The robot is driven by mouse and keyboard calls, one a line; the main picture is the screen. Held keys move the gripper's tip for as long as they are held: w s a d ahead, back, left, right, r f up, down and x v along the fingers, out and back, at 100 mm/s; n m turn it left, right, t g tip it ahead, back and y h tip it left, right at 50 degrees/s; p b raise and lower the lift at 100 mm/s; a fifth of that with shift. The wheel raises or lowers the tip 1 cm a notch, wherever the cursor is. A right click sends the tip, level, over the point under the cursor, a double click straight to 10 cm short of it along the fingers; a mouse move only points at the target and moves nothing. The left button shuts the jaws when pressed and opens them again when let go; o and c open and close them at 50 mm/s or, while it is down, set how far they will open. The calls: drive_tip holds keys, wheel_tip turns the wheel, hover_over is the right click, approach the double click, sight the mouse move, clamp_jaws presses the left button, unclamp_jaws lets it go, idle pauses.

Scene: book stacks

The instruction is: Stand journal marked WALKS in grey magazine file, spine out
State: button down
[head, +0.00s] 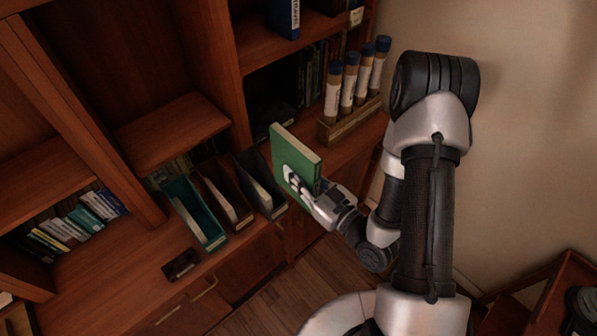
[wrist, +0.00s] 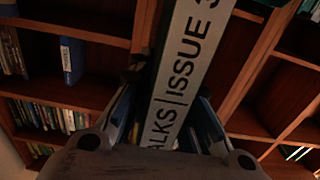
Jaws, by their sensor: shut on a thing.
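The journal (head: 297,152) has a green cover in the head view. In the wrist view its pale spine (wrist: 185,70) faces the camera, with dark letters reading "ALKS | ISSUE" and a cut-off figure. My gripper (head: 301,184) is shut on the journal and holds it upright, slightly tilted, in front of the shelf unit. The grey magazine file looks to be the dark grey one (head: 262,186), rightmost of three on the counter, just left of the journal. Its upper opening shows; part of its far side is hard to make out.
A brown file (head: 229,196) and a teal file (head: 197,214) stand left of the dark one. A wooden rack (head: 347,125) with several capped tubes (head: 350,84) stands to the right. A small dark object (head: 181,264) lies on the counter (head: 128,272).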

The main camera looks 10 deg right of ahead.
sight(291, 192)
drive_tip(key=shift+f+b, duration=5.5)
drive_tip(key=shift+x, duration=1.5)
drive_tip(key=w+a+f+b, duration=0.4)
drive_tip(key=w+a, duration=0.3)
drive_tip(key=w, duration=0.3)
drive_tip(key=shift+w+f+b, duration=0.25)
drive_tip(key=shift+w+b, duration=0.15)
drive_tip(key=shift+b, duration=0.4)
drive_tip(key=c, duration=1.4)
unclamp_jaws()
